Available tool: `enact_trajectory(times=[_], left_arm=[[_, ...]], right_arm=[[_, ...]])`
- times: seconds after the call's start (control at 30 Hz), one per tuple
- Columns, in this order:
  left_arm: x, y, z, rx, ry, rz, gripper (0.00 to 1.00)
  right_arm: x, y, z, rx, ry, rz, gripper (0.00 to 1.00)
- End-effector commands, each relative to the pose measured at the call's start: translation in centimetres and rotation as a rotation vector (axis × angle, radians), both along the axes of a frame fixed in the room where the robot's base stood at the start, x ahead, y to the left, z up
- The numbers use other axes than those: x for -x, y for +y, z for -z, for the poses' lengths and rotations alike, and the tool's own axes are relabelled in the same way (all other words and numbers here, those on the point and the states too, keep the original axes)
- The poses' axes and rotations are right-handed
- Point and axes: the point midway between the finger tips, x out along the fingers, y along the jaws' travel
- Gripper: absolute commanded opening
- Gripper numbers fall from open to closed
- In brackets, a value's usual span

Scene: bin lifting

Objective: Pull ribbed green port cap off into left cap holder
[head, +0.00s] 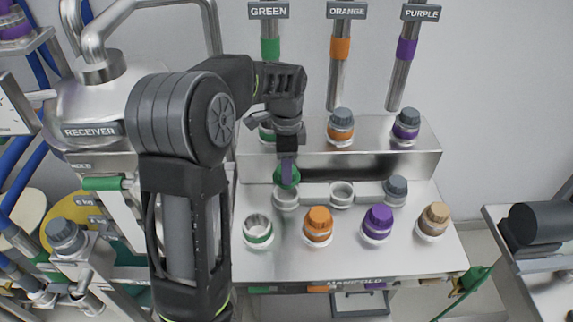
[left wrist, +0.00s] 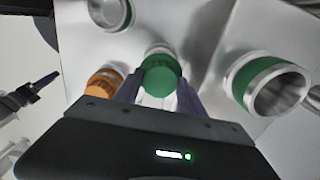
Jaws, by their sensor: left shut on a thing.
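My left gripper (head: 287,172) reaches down from the left and is shut on the ribbed green cap (head: 290,180). In the left wrist view the green cap (left wrist: 161,77) sits between the two fingers. In the head view it is just above and behind the left cap holder (head: 286,198), a round metal cup at the left of the holder row; I cannot tell whether they touch. The green-ringed port (head: 257,236) at the front left is uncapped, its metal mouth open. My right gripper is not in view.
An orange cap (head: 318,221), a purple cap (head: 378,221) and a tan cap (head: 435,214) stand along the front. Behind is a raised metal step (head: 370,165) with grey-capped ports. The receiver (head: 92,130) is left.

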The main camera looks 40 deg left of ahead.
Motion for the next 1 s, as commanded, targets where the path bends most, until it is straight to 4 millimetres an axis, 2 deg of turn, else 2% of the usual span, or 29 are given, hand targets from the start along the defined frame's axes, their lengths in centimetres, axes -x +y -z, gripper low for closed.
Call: enact_trajectory(times=[0.2,0.67,1.0], left_arm=[[0.0,0.0,1.2,-0.001,-0.001,-0.001,0.0],[0.0,0.0,1.3,0.0,0.0,-0.001,0.0],[0.0,0.0,3.0,0.0,0.0,0.0,0.0]], right_arm=[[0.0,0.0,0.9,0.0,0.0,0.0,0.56],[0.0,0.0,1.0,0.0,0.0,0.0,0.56],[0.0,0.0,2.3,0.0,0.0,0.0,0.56]])
